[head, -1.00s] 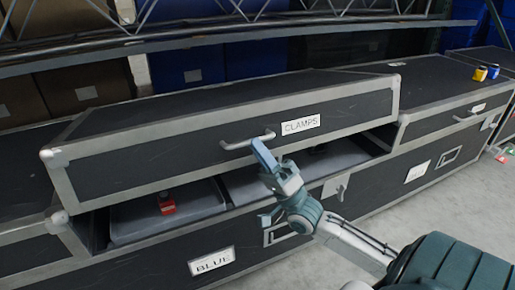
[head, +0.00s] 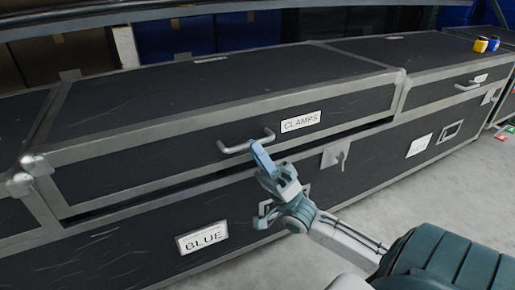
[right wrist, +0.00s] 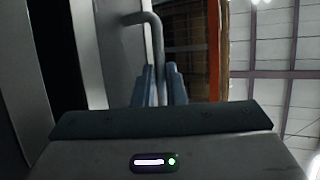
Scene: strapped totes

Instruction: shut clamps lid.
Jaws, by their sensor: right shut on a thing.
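The clamps lid (head: 180,135) is a long black lid with grey metal edges and a CLAMPS label (head: 301,121) on its front. It is lowered almost onto the case, with a narrow dark gap along its lower front edge. Its metal handle (head: 236,146) sits left of the label. My right gripper (head: 259,152) is shut on the handle's right end. The right wrist view shows the handle (right wrist: 152,30) running down between the blue fingers (right wrist: 160,85). The inside of the case is hidden. My left gripper is not in view.
The lower case front carries a BLUE label (head: 205,237) and a latch (head: 337,153). Another closed lid (head: 440,90) adjoins on the right. Yellow and blue items (head: 486,44) stand at the far right. Grey floor (head: 440,190) is clear at the right front.

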